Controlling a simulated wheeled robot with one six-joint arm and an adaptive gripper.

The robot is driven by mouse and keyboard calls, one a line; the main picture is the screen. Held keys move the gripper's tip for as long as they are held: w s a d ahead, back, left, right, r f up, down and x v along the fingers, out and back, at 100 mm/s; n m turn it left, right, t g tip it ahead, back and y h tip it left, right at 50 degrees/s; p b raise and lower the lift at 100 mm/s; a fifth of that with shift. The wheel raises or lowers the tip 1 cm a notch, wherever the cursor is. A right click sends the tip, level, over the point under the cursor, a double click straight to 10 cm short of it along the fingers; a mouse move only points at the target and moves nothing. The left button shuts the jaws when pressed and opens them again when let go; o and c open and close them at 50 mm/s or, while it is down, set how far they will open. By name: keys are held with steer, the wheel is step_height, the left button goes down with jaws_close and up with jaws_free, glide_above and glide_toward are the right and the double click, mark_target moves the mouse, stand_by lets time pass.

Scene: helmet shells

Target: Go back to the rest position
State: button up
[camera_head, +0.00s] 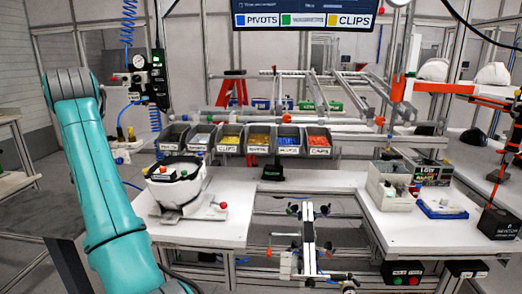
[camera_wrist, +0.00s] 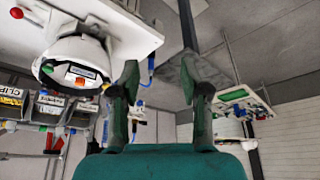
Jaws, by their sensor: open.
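My gripper (camera_wrist: 160,95) shows in the wrist view with its two dark green fingers spread apart and nothing between them. In the head view my teal arm stands at the left, and the gripper itself is out of sight there. A white helmet shell (camera_head: 172,188) with dark parts sits on a stand at the left of the white workbench (camera_head: 240,222). The shell also shows upside down at the left of the wrist view (camera_wrist: 62,48), apart from the fingers.
A row of labelled bins (camera_head: 245,140) lines the bench's back. A pale crate (camera_head: 390,188) and a blue-and-white tray (camera_head: 440,208) stand at the right. A clamp fixture (camera_head: 308,235) fills the middle gap. White helmets (camera_head: 433,70) rest at the far right.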

steer(key=w+d+f+m+t, duration=0.15)
steer(key=d+f, duration=0.25)
steer(key=f, duration=0.7)
steer(key=w+d+f, duration=0.3)
steer(key=d+f, duration=0.1)
steer(key=f, duration=0.7)
steer(key=w+d+f+t, duration=0.15)
steer(key=d+f, duration=0.25)
steer(key=f, duration=0.7)
steer(key=s+d+f+m+t, duration=0.1)
steer(key=s+d+f, duration=0.4)
steer(key=d+f, duration=0.45)
steer(key=s+d+f+m+t, duration=0.1)
steer(key=s+d+f, duration=0.3)
steer(key=d+f, duration=0.6)
steer(key=s+d+f+m+t, duration=0.1)
steer(key=s+d+f+t, duration=0.1)
steer(key=s+d, duration=0.9)
steer(key=s+d+f+m+t, duration=0.1)
steer(key=s+d+f, duration=0.35)
steer(key=s, duration=1.05)
steer(key=s+d+r+m+t+h, duration=0.1)
steer(key=s+d+r, duration=0.3)
steer(key=s+r, duration=0.7)
steer(key=s+d+r+m+t+h, duration=0.1)
steer(key=s+d+r, duration=0.4)
steer(key=s+r, duration=0.6)
steer(key=shift+t+h, duration=0.5)
steer(key=shift+t, duration=0.1)
